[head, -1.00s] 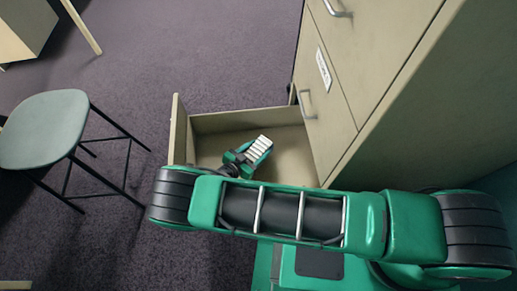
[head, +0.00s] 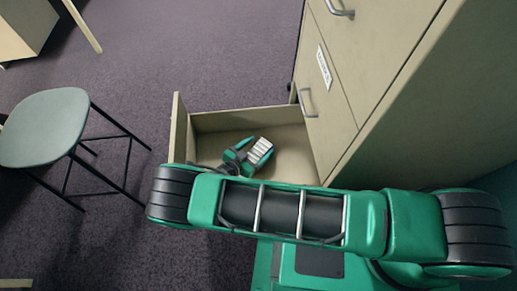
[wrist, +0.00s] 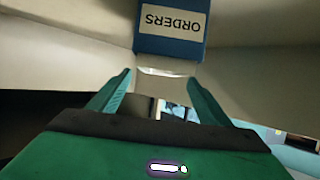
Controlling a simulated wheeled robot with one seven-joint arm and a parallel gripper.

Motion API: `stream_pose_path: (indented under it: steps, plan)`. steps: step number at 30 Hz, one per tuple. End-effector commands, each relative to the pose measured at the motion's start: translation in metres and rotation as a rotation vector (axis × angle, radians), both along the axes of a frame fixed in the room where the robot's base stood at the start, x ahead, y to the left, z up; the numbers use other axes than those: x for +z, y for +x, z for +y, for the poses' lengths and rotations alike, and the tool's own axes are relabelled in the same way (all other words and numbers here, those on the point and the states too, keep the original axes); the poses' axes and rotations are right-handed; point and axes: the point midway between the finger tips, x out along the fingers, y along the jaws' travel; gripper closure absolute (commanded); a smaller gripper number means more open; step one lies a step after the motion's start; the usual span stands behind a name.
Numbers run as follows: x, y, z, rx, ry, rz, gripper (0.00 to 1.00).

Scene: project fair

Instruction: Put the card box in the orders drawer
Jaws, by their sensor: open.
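The card box (head: 263,147) is small and blue, with a row of white cards on top. It is inside the open bottom drawer (head: 290,150) of a beige cabinet and seems to rest on its floor. In the wrist view, the box (wrist: 172,40) shows a white label reading ORDERS, upside down, just past my fingertips. My gripper (head: 253,153) is inside the drawer, beside the box, with its fingers spread. No label on the open drawer is visible.
The beige cabinet (head: 395,75) has closed drawers with metal handles above the open one; one bears a small label (head: 323,68) too small to read. A grey-green stool (head: 45,128) stands at left. Purple carpet (head: 190,60) beyond the drawer is clear.

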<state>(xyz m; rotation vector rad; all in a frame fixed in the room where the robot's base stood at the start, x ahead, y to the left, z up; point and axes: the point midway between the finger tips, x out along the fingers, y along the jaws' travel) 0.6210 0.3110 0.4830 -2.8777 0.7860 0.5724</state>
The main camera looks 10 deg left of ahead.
Motion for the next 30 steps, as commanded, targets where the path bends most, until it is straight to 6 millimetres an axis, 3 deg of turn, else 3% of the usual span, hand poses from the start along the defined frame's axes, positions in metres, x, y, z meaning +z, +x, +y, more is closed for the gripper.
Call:
stream_pose_path:
  steps: [13,30]
  plan:
    - [0.026,-0.055,0.033,0.001,0.001,0.002,0.28]
    - [0.029,-0.06,0.035,0.0,0.001,0.001,0.28]
